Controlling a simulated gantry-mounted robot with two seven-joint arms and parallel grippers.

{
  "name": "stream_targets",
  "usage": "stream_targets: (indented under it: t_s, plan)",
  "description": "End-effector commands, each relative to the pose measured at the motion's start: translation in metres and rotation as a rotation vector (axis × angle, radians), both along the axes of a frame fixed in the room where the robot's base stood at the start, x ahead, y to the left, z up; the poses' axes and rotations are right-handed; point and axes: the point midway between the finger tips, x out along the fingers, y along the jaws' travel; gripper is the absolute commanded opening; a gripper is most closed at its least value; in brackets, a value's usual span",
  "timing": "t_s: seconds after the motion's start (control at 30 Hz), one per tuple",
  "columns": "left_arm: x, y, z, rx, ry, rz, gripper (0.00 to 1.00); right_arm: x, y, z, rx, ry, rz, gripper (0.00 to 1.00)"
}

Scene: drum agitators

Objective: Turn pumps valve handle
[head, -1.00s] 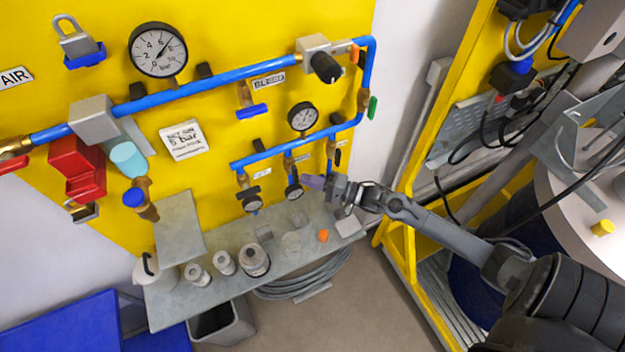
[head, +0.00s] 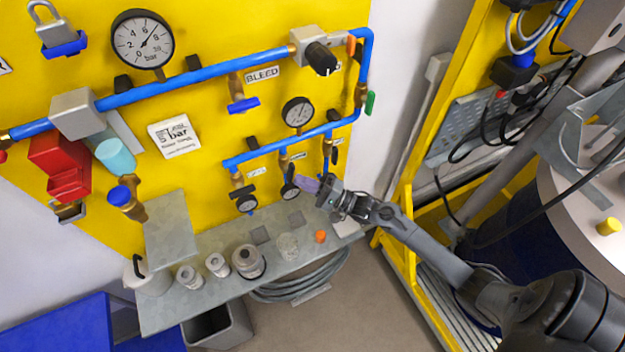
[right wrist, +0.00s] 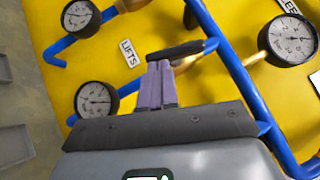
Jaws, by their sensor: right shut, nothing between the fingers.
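My right gripper (head: 308,184) reaches in from the right to the blue pipe manifold on the yellow panel. Its purple fingers (right wrist: 158,85) are shut and empty. In the right wrist view a black valve handle (right wrist: 176,50) lies just beyond the fingertips, on a branch of the blue pipe (right wrist: 232,62). I cannot tell whether the fingers touch it. A label reading LIFTS (right wrist: 130,53) is beside this branch. I cannot read a pumps label. A small gauge (right wrist: 95,100) hangs near the fingers; it shows in the head view (head: 290,192). My left gripper is out of view.
A larger gauge (right wrist: 290,40) is right of the pipe. Below the manifold, a grey shelf (head: 187,313) carries several canisters and an orange cap (head: 320,236). A yellow frame (head: 408,185) stands to the right. Floor space lies between shelf and frame.

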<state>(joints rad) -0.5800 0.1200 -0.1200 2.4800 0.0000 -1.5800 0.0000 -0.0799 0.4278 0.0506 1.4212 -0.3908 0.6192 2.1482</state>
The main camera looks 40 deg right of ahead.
Motion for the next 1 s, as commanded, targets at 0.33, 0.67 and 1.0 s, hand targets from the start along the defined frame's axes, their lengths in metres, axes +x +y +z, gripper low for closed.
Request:
stream_targets:
  t_s: [0.33, 0.67, 1.0]
  plan:
    - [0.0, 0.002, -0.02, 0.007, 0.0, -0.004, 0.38, 0.006, 0.015, -0.01, 0.323, -0.095, 0.001, 0.0]
    - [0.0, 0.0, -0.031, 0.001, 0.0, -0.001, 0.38, 0.009, 0.027, -0.012, 0.624, -0.185, 0.003, 0.0]
    - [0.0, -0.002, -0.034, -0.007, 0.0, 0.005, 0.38, 0.013, 0.04, -0.009, 0.921, -0.273, 0.003, 0.0]
